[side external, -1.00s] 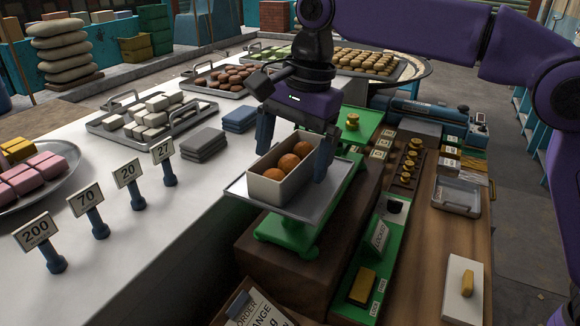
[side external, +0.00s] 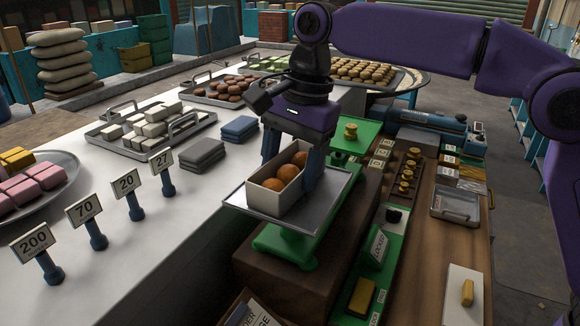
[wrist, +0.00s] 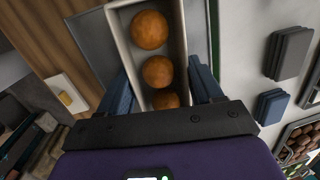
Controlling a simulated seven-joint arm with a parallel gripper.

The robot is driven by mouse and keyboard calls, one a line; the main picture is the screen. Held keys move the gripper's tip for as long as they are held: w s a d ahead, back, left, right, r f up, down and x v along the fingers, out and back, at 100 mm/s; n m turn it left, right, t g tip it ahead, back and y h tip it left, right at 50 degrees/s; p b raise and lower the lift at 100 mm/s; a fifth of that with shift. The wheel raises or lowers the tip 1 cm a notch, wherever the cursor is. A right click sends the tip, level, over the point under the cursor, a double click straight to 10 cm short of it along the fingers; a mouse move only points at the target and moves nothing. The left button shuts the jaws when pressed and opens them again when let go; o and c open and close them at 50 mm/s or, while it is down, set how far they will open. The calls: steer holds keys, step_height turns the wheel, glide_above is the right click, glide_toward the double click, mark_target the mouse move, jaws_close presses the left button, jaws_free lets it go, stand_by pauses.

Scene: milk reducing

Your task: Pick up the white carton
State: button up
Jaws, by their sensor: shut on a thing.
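The white carton (side external: 264,198) is an open-topped rectangular box holding round orange-brown balls (side external: 287,173). It is at the metal pan (side external: 325,204) of the green scale (side external: 285,246); whether its base touches the pan I cannot tell. My gripper (side external: 291,165) is above it, pointing down, with its blue fingers shut on the carton's two long sides. In the wrist view the carton (wrist: 179,45) lies between the fingers (wrist: 162,88), and three balls show in it. The carton's near end there is hidden behind my gripper.
Grey (side external: 201,154) and blue (side external: 240,128) folded stacks lie left of the scale. Number signs (side external: 127,182) stand along the white counter. A green balance arm with brass weights (side external: 350,131) is behind the carton. A wooden bench (side external: 420,270) with small trays is on the right.

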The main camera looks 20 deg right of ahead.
steer(key=shift+r, duration=1.35)
steer(key=s+d+r, duration=0.9)
steer(key=s+r, duration=0.1)
steer(key=s, duration=0.1)
steer(key=d+f, duration=1)
steer(key=d, duration=0.3)
steer(key=s+d+f, duration=0.4)
steer(key=s+f, duration=0.1)
steer(key=f, duration=0.2)
steer(key=s+d+f, duration=0.4)
steer(key=s+f, duration=0.2)
steer(key=f, duration=0.1)
steer(key=shift+n, duration=0.4)
steer(key=w+a+f, duration=0.1)
steer(key=w+f, duration=0.2)
steer(key=w, duration=0.1)
steer(key=w+a+f, duration=0.2)
steer(key=w, duration=0.2)
steer(key=w+a+f, duration=0.2)
steer(key=w+f, duration=0.1)
steer(key=shift+w+a+f, duration=0.15)
steer(key=shift+w+f, duration=0.15)
steer(key=shift+w, duration=0.1)
steer(key=shift+w+a+f, duration=0.15)
steer(key=shift+w+f, duration=0.3)
steer(key=shift+f, duration=0.05)
steer(key=shift+w+f, duration=0.15)
steer(key=shift+f, duration=1.6)
